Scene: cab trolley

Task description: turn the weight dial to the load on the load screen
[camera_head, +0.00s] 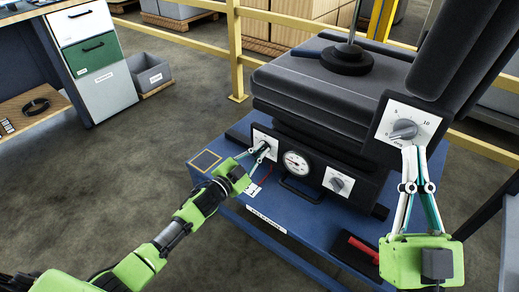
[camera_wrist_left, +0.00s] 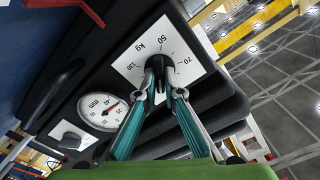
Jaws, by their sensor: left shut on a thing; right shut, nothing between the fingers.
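The weight dial is a dark knob (camera_wrist_left: 158,66) on a white plate (camera_wrist_left: 187,48) marked kg, with 50, 70 and 130 readable in the left wrist view. In the head view its plate (camera_head: 265,139) is on the left of the seat base's front. My left gripper (camera_head: 262,149) is shut on the knob, one finger on each side; its fingertips also show in the left wrist view (camera_wrist_left: 159,88). My right gripper (camera_head: 413,149) is shut and empty, its tips just below the backrest knob (camera_head: 404,129). I cannot make out a load screen or its reading.
A round mm gauge (camera_head: 296,163) and another knob (camera_head: 337,183) sit right of the weight dial. A black handle (camera_head: 300,191) juts out below. The seat stands on a blue trolley (camera_head: 300,226) with a red-handled item (camera_head: 363,249). A yellow rail (camera_head: 237,60) runs behind.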

